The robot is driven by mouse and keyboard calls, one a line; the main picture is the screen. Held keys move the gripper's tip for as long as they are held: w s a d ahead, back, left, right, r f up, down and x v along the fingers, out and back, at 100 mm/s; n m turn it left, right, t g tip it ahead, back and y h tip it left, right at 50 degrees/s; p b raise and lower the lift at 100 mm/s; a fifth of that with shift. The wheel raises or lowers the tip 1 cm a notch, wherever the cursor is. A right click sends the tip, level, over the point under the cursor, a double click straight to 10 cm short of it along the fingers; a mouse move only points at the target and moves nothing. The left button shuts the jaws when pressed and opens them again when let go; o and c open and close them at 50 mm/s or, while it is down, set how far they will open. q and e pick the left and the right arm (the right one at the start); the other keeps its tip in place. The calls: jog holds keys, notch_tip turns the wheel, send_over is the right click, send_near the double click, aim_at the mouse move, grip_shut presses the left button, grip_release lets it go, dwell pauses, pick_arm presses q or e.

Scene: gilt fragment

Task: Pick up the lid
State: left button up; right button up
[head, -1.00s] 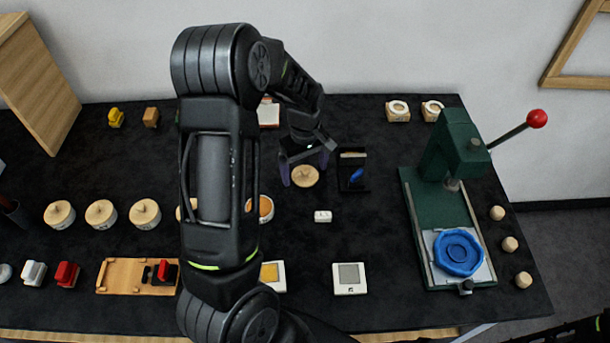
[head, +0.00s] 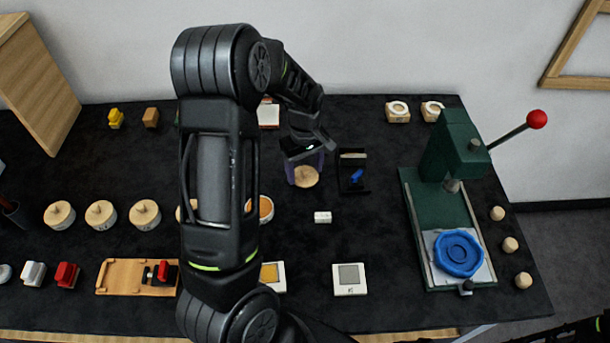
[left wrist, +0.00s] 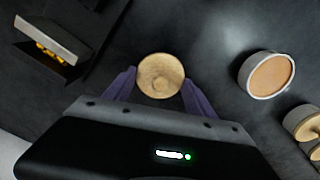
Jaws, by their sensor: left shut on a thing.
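A round wooden lid (head: 306,177) with a small knob is in the upper middle of the head view. It also shows in the left wrist view (left wrist: 160,76), between the purple fingers. My left gripper (head: 305,168) is shut on the lid, with one finger on each side of it; the gripper also shows in the left wrist view (left wrist: 159,88). I cannot tell whether the lid is clear of the table. An open round container (head: 265,209) with orange-brown contents stands just left and nearer, partly behind my arm.
A black stand with a blue piece (head: 353,172) is close right of the lid. A green press (head: 430,210) with a red-knobbed lever stands at the right. Several lidded jars (head: 102,213) stand left. A small white block (head: 322,217) lies nearer.

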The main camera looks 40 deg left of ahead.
aim_at(305, 169)
pick_arm(q)
jog(key=shift+c, duration=0.6)
jog(key=shift+r, duration=0.1)
jog(key=shift+r, duration=0.25)
notch_tip(305, 169, up, 2)
jog(key=shift+r+p, duration=0.25)
jog(key=shift+p, duration=0.6)
notch_tip(305, 169, up, 7)
jog(key=shift+f, duration=0.1)
jog(key=shift+b, duration=0.3)
